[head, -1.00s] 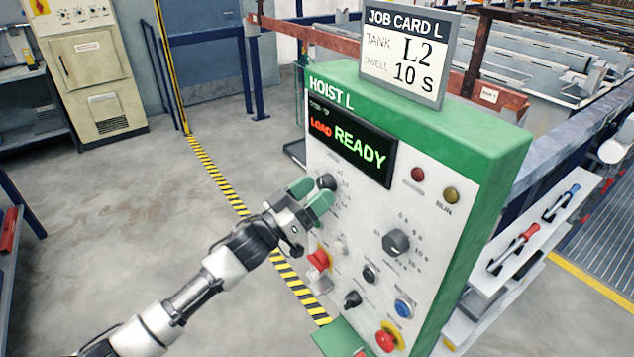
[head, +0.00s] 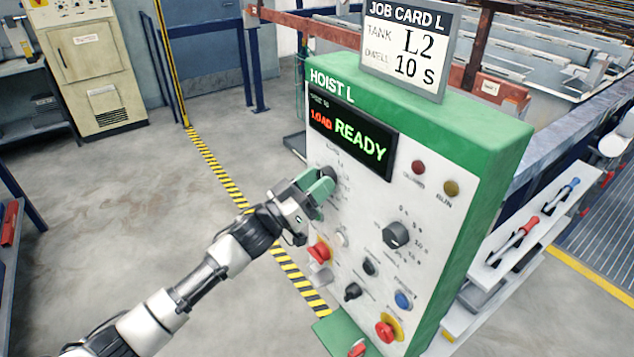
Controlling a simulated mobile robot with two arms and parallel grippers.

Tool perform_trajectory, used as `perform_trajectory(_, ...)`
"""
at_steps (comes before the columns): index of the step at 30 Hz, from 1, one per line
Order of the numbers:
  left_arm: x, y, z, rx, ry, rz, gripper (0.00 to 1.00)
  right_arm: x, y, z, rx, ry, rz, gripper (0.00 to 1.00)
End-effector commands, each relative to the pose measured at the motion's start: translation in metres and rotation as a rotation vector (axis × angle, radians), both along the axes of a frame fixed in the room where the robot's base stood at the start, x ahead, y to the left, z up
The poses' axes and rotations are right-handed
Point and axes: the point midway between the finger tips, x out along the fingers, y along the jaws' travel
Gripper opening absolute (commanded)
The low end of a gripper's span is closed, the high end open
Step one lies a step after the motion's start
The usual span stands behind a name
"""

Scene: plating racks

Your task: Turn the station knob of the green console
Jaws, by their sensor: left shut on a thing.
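The green console (head: 452,115) marked HOIST L stands at the centre right in the head view, its pale panel facing me. Its display (head: 350,140) reads LOAD in red and READY in green. My left gripper (head: 322,183), with green fingertips, is at the upper left dial below the display. It is shut on the station knob (head: 331,173), which is mostly hidden by the fingers. A larger black knob (head: 396,235) with a number scale sits to the right, apart from the gripper. The job card (head: 407,47) on top reads TANK L2, DWELL 10 S. My right gripper is not in view.
Below the gripper are a red button (head: 319,252), small black knobs (head: 352,291), a blue button (head: 403,300) and a red emergency button (head: 386,331). A shelf (head: 500,258) with tools is at the right. The floor at left is clear.

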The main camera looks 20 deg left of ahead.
Motion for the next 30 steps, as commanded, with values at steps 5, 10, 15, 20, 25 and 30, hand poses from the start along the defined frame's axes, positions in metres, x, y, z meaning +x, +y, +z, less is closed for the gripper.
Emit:
perform_trajectory(5,0.001,0.001,-0.001,0.064,-0.05,-0.001,0.19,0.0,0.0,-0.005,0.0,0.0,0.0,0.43)
perform_trajectory(10,0.001,0.001,-0.001,0.166,-0.13,-0.001,0.19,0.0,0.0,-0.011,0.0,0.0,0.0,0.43)
perform_trajectory(15,0.001,0.002,-0.001,0.293,-0.228,-0.001,0.19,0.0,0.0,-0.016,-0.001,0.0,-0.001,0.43)
perform_trajectory(20,0.002,0.003,0.0,0.413,-0.321,-0.001,0.19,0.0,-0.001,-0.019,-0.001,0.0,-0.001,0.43)
perform_trajectory(25,0.002,0.003,0.001,0.541,-0.421,-0.001,0.19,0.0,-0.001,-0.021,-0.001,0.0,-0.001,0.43)
perform_trajectory(30,0.002,0.003,0.003,0.667,-0.519,-0.002,0.19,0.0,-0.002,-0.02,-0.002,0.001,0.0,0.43)
